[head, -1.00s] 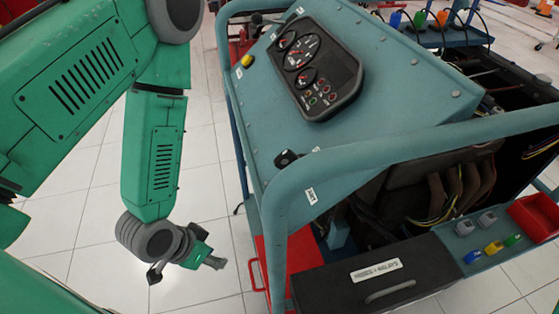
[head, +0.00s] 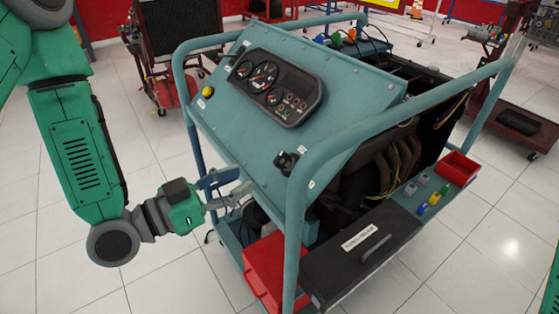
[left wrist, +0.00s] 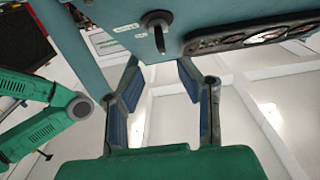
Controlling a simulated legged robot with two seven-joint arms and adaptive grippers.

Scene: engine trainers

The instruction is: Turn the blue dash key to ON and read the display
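The dash key (head: 287,160) is a small dark knob low on the sloping teal panel (head: 235,125); it looks black, not blue. In the left wrist view the key (left wrist: 158,30) stands out from the panel beside small white labels, ahead of the fingers. Its ON mark is too small to read. The black instrument cluster (head: 275,88) with round gauges sits higher on the panel; its readings are not legible. My left gripper (head: 236,188) is open and empty, left of and below the key, apart from it. Its blue-padded fingers (left wrist: 158,80) are spread. My right gripper is out of view.
A teal tube frame (head: 300,190) rises close to the key's right. A yellow button (head: 208,92) is at the panel's left. A red box (head: 264,265) and a black case (head: 358,255) lie below. Open tiled floor is at left.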

